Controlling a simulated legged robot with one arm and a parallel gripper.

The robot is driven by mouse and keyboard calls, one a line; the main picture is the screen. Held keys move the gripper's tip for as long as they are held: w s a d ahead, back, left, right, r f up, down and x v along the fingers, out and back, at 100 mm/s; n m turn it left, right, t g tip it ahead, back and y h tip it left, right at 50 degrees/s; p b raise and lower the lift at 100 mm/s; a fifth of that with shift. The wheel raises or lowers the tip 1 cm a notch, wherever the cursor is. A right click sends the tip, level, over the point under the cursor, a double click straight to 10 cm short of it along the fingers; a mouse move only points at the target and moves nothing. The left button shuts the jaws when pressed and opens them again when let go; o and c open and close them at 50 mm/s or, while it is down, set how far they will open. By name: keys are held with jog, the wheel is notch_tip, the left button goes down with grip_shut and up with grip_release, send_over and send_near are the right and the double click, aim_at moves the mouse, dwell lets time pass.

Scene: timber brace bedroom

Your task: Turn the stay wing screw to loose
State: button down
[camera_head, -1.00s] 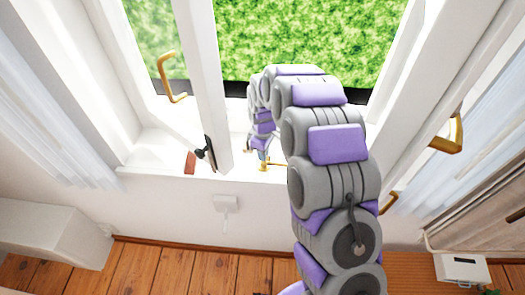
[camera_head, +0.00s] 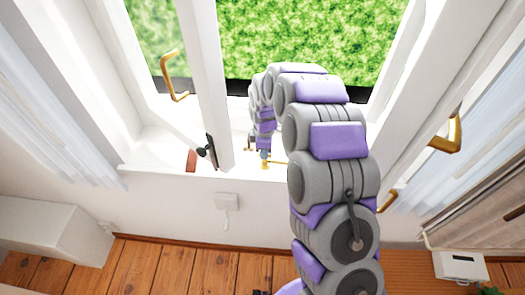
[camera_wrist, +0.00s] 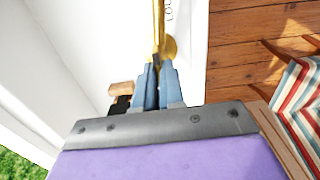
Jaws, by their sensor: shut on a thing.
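The brass stay (camera_head: 268,166) lies by the front edge of the white window sill in the head view. It also shows as a brass bar (camera_wrist: 158,22) with a rounded brass part (camera_wrist: 169,48) in the wrist view. My gripper (camera_head: 264,155) points down onto this brass hardware. In the wrist view, the blue-grey fingers of my gripper (camera_wrist: 157,72) are closed together at the near end of the brass. The wing screw is mostly hidden between the fingertips, and its turned angle cannot be made out.
A white sash frame (camera_head: 205,80) stands left of my arm, with a dark knob (camera_head: 206,151) and a reddish block (camera_head: 191,160) near its foot. Brass handles (camera_head: 172,78) (camera_head: 448,135) stick out on both sides. A striped cloth (camera_wrist: 297,95) lies right in the wrist view.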

jog(key=shift+d+f, duration=0.1)
jog(key=shift+f, duration=0.05)
jog(key=c, duration=1.2)
grip_release()
jog(key=shift+d, duration=0.2)
jog(key=shift+c, duration=0.2)
jog(key=shift+a, duration=0.15)
jog(key=shift+w+a+r, duration=0.1)
jog(key=shift+r, duration=0.25)
notch_tip(320, 180, up, 17)
jog(key=shift+f, duration=0.1)
